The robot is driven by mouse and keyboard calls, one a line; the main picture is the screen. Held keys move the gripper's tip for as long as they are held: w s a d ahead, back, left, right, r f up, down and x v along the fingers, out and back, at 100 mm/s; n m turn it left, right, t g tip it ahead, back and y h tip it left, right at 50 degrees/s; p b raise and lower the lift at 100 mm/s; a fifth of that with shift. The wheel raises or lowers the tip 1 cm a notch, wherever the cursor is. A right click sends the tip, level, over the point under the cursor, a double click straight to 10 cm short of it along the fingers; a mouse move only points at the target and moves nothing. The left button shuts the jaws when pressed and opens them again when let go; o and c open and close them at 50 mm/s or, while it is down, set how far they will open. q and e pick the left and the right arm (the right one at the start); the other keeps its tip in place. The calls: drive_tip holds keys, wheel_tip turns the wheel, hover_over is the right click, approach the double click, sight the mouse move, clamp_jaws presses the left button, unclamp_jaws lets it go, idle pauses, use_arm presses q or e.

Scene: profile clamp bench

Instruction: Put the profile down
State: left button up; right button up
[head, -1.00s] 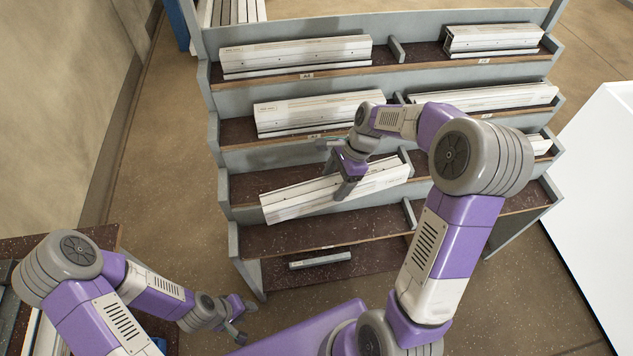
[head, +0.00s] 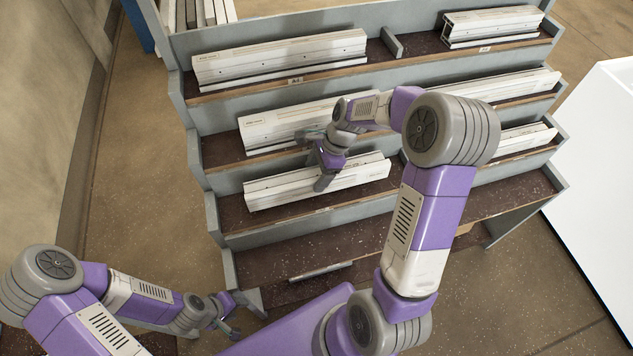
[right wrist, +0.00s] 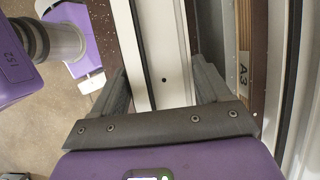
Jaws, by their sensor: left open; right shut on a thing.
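The white profile (head: 358,172) lies along the third tier of the grey rack in the head view. It runs nearly parallel to the shelf edge; whether its full length rests on the shelf I cannot tell. My right gripper (head: 324,182) is shut on the profile near its middle. In the right wrist view the profile (right wrist: 163,60) stands between the two dark fingers of my right gripper (right wrist: 162,92). My left gripper (head: 232,318) is open and empty, low at the left in front of the rack.
The rack (head: 208,215) holds other white profiles on its tiers, such as one at the upper left (head: 280,58). A label reading A3 (right wrist: 244,72) shows on a shelf edge. A white block (head: 600,170) stands at the right.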

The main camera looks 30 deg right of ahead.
sight(320, 175)
drive_tip(key=shift+f+b, duration=0.7)
drive_tip(key=shift+f, duration=1.45)
drive_tip(key=shift+f, duration=0.15)
drive_tip(key=o, duration=1.4)
drive_tip(key=p+v, duration=0.4)
drive_tip(key=v, duration=0.8)
